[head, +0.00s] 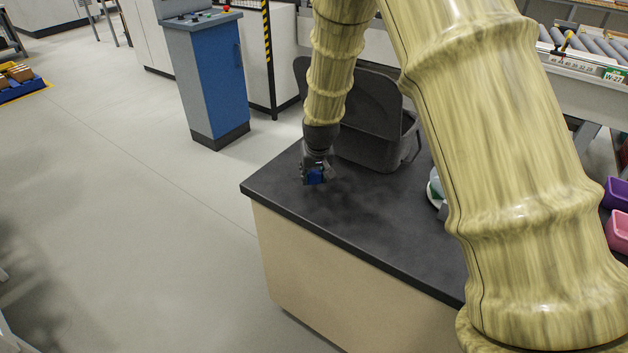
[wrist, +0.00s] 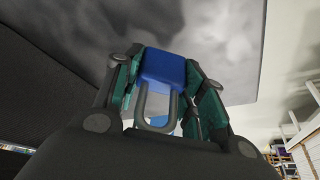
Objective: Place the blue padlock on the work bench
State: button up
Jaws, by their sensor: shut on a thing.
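The blue padlock (wrist: 163,66) is held between the fingers of my gripper (wrist: 165,85) in the wrist view. Its blue body points away from the camera and its grey shackle faces the palm. In the head view the padlock (head: 316,176) shows as a small blue patch in my gripper (head: 317,172), low over the dark top of the work bench (head: 345,207), near its far left corner. I cannot tell whether the padlock touches the bench top.
A dark grey open bin (head: 375,125) stands on the bench just behind and right of my gripper. A round whitish and green thing (head: 436,188) is partly hidden by my arm. The bench's left edge is close to the gripper. The bench top in front is clear.

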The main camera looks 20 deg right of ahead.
aim_at(314, 181)
jog(key=shift+f+p, duration=0.35)
jog(key=shift+f, duration=1.25)
jog(key=shift+f, duration=0.1)
jog(key=o, duration=1)
jog(key=shift+o, duration=0.2)
jog(key=shift+s+r, duration=0.1)
jog(key=shift+r, duration=0.35)
jog(key=b+v, duration=0.1)
jog(key=v, duration=1)
jog(key=shift+s+r, duration=0.1)
jog(key=shift+s, duration=0.05)
